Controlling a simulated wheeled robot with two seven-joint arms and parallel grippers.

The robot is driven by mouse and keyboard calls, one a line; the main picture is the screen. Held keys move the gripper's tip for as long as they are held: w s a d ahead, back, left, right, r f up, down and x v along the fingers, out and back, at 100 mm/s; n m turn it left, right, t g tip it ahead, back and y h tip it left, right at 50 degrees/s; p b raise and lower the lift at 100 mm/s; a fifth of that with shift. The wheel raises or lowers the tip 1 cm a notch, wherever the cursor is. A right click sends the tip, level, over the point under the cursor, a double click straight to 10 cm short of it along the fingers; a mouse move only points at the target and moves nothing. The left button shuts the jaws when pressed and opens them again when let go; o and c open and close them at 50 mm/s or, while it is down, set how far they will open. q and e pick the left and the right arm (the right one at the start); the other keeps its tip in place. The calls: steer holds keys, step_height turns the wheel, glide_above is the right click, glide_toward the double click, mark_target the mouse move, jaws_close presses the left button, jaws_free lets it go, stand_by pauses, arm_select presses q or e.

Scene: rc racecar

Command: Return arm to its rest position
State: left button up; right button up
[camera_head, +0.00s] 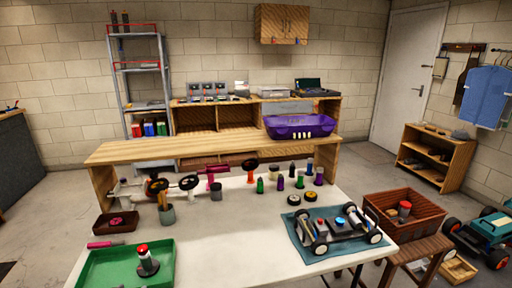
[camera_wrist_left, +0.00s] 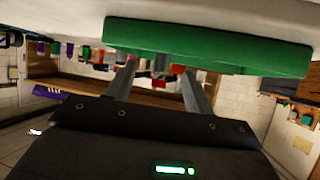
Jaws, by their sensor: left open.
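My left gripper (camera_wrist_left: 160,66) shows in the left wrist view, whose picture is upside down. Its two fingers are apart, so it is open. The fingers overlap the edge of the green tray (camera_wrist_left: 210,48) in the picture; I cannot tell whether they touch it. Small grey and red items show between and behind the fingers, and none is clearly gripped. Neither arm shows in the head view. My right gripper is not in view.
The white table (camera_head: 215,255) has a clear middle front. An RC car chassis (camera_head: 335,232) sits on a blue mat at right. A brown crate (camera_head: 405,222) stands right of the table.

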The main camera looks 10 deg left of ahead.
arm_select(q)
steer(key=s+d+f+m+g+h, duration=0.1)
steer(key=s+d+f+g, duration=0.2)
steer(key=s+d, duration=0.35)
steer(key=s+d+f+m+g, duration=0.1)
steer(key=s+d+f+g, duration=0.25)
steer(key=s, duration=0.65)
steer(key=s+d+f+m+g+h, duration=0.1)
steer(key=s+d+f+g, duration=0.3)
steer(key=s, duration=0.4)
step_height(320, 180, down, 25)
steer(key=s+d, duration=0.1)
steer(key=s+a+f, duration=0.3)
steer(key=s+f, duration=1.2)
steer(key=s, duration=0.1)
steer(key=shift+s+a+g, duration=0.15)
steer(key=shift+g, duration=0.3)
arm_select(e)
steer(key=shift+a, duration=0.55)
arm_select(q)
steer(key=shift+f, duration=0.1)
